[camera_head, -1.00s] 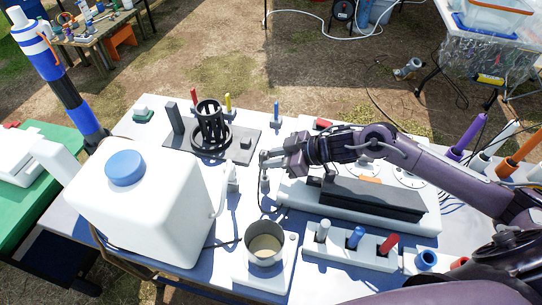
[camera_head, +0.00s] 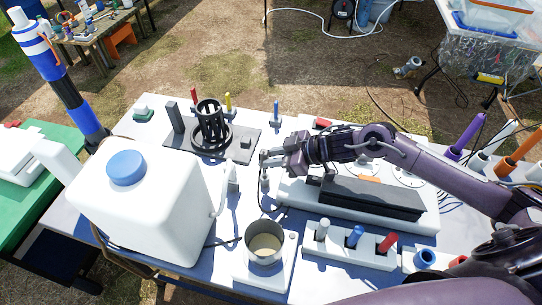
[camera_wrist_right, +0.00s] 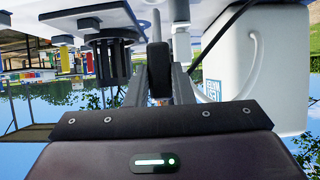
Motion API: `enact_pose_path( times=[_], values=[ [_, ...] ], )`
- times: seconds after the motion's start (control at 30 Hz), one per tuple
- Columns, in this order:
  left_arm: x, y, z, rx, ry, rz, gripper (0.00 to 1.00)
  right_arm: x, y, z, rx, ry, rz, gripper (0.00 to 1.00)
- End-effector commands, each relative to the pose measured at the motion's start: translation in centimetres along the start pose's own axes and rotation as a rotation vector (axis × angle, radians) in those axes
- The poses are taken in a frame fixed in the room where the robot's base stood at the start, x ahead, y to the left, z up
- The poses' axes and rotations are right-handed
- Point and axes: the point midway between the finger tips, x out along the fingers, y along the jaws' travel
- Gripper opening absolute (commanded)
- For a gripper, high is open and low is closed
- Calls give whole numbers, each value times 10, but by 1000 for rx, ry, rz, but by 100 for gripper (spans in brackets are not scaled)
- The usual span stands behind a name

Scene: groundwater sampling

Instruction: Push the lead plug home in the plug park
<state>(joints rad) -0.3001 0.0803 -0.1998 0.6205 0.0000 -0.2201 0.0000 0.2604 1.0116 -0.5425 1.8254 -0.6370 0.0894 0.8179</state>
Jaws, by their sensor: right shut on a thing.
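My right gripper (camera_head: 267,158) reaches in from the right over the white table, left of the long white unit with the black block. It is shut on a small dark plug-like piece (camera_wrist_right: 158,65), seen between the fingers in the right wrist view. In the head view a small grey piece (camera_head: 265,182) shows just under the fingertips, close to the table. I cannot tell which part is the plug and which is the plug park, nor how deep the plug sits. My left gripper is not in view.
A large white jerrycan (camera_head: 150,205) with a blue cap stands left of the gripper. A metal cup (camera_head: 265,243) stands in front, beside a white rack (camera_head: 340,247) with coloured plugs. A black slotted holder (camera_head: 211,125) stands behind left. The white unit (camera_head: 300,192) lies close on the right.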

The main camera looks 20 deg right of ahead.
Motion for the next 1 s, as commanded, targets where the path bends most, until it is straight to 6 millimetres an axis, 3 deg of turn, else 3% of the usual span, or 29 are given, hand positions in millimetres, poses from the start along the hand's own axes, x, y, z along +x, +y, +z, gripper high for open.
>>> enact_pose_path(
  times=[1.0],
  values=[
    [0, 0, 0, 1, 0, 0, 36, 5, -3, 11, 6, -6, -7, 3]
  ],
)
